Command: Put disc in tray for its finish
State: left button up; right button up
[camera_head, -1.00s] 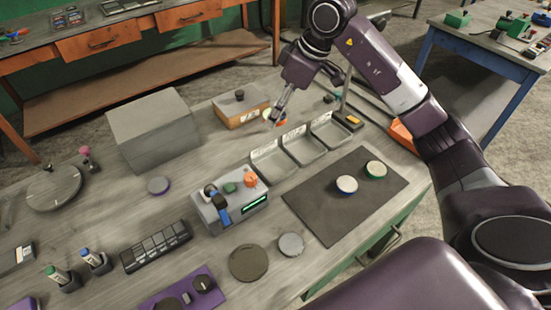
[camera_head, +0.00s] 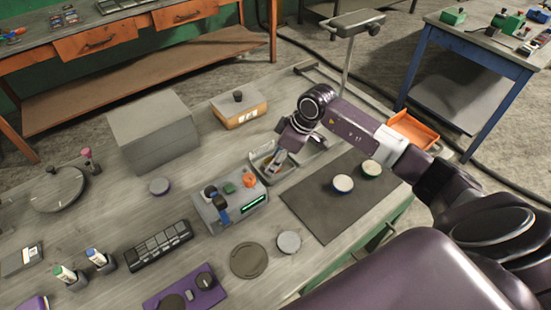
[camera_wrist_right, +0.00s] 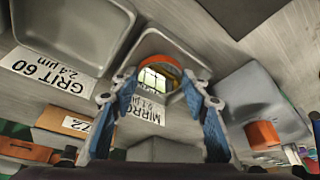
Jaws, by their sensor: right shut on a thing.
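My right gripper (camera_wrist_right: 160,90) is shut on a disc (camera_wrist_right: 160,76) with an orange rim and a shiny, reflecting face. The disc is over the edge of the tray labelled MIRROR (camera_wrist_right: 190,42), partly covering its label; whether it touches is unclear. In the head view my right gripper (camera_head: 281,158) is over this leftmost tray (camera_head: 263,176), beside the grey device. The tray labelled GRIT 60 (camera_wrist_right: 85,42) is next to it. My right arm hides much of the tray row in the head view. My left gripper is not in view.
The grey device (camera_head: 235,212) with coloured knobs stands close left of the trays. A wooden box (camera_head: 240,113) and a big grey block (camera_head: 152,130) stand behind. An orange bin (camera_head: 412,132) is at right.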

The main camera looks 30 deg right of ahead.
jog(key=shift+f, duration=0.15)
jog(key=o, duration=1.2)
jog(key=shift+f, duration=0.1)
jog(key=shift+r, duration=0.3)
jog(key=b+v, duration=0.2)
jog(key=v, duration=0.9)
jog(key=shift+s+r, duration=0.25)
jog(key=shift+r, duration=0.1)
jog(key=shift+d, duration=0.1)
